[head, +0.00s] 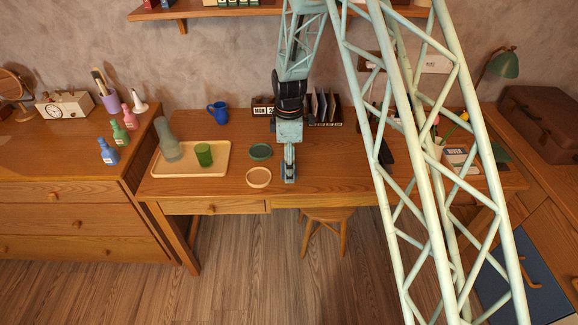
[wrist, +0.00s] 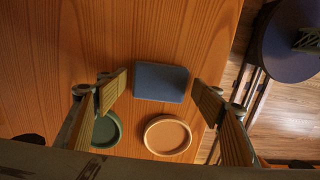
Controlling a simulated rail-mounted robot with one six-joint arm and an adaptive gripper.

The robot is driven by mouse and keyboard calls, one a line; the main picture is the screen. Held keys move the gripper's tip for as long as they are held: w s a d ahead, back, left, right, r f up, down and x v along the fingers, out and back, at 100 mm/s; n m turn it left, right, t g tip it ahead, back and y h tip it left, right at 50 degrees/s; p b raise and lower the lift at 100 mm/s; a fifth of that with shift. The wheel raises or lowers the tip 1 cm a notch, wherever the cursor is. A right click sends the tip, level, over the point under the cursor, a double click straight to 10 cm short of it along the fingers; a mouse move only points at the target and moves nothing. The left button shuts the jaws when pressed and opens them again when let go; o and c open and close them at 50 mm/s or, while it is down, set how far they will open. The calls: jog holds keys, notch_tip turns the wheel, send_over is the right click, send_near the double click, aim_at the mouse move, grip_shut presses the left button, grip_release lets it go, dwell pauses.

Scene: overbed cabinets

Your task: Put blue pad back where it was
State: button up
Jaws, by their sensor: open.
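The blue pad (wrist: 161,82) is a flat, dark blue rounded rectangle on the wooden desk near its front edge, seen in the wrist view. My gripper (wrist: 160,85) is open, with one finger on each side of the pad and visible gaps between. Height above the pad is hard to tell. In the head view my gripper (head: 289,177) points down over the desk, right of the two round dishes, and the pad cannot be made out there.
A green dish (head: 260,151) and a peach dish (head: 258,177) lie close by on the left. A blue mug (head: 218,113) and a calendar (head: 263,107) stand behind.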

jog(key=shift+r, duration=0.1)
notch_tip(320, 180, up, 12)
jog(key=p, duration=0.2)
dwell(0.6)
dwell(0.6)
jog(key=shift+r, duration=0.2)
